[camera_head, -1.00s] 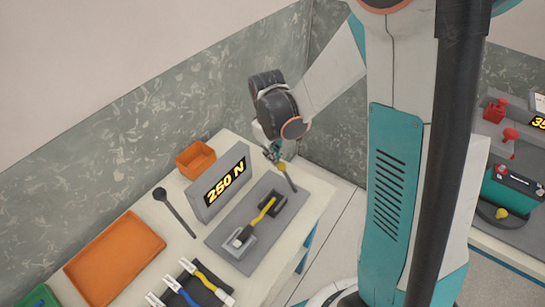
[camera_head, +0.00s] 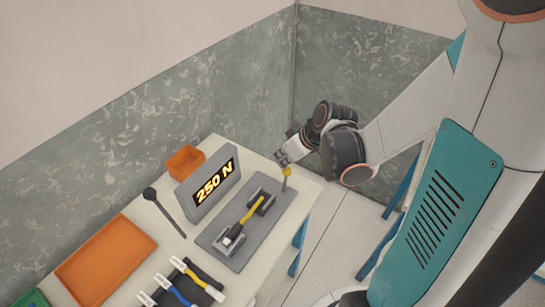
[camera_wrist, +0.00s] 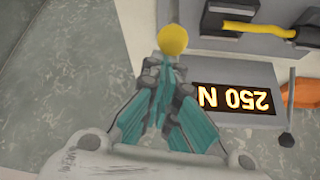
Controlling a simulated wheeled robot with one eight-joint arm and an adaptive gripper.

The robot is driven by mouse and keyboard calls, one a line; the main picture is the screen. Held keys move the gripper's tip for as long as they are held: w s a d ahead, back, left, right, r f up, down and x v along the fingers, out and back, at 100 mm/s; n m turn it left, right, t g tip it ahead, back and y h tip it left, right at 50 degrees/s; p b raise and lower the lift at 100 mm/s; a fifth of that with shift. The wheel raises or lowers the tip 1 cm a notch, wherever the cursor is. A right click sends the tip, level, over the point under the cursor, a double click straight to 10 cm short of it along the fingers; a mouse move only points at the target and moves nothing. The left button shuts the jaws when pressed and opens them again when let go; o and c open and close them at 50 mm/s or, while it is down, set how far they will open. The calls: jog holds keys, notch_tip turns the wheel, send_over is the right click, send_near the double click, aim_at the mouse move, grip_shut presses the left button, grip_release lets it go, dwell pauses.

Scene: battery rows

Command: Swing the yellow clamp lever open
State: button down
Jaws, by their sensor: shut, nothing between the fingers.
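The clamp lever is a thin grey rod with a yellow ball knob (camera_head: 287,172). It stands up from the far end of a grey base plate (camera_head: 216,234) on the bench, and the rod looks nearly upright in the head view. My gripper (camera_head: 283,158) comes in from the upper right, just beside the knob. In the wrist view the knob (camera_wrist: 172,39) lies right at the tips of my shut gripper (camera_wrist: 165,60), with nothing held between the fingers. Whether the fingers touch the knob cannot be told. The rod is hidden in the wrist view.
A yellow cable (camera_head: 251,211) spans two dark blocks on the plate. A "250 N" display (camera_head: 187,190) stands behind it. A black-knobbed rod (camera_head: 165,214), orange trays (camera_head: 118,243) and several cables lie farther left. The floor right of the bench is clear.

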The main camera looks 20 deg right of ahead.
jog(key=s+d+f+b, duration=0.1)
jog(key=s+d, duration=0.2)
jog(key=s, duration=0.3)
jog(key=shift+s+d+f+b, duration=0.2)
jog(key=shift+d+f+b, duration=0.1)
jog(key=shift+d+b, duration=0.05)
dwell(0.5)
jog(key=w+r+p, duration=0.3)
jog(key=r, duration=0.1)
jog(key=s+d+r+p, duration=0.3)
jog(key=s, duration=0.4)
jog(key=shift+s+d+r, duration=0.25)
jog(key=shift+d, duration=0.05)
dwell(0.4)
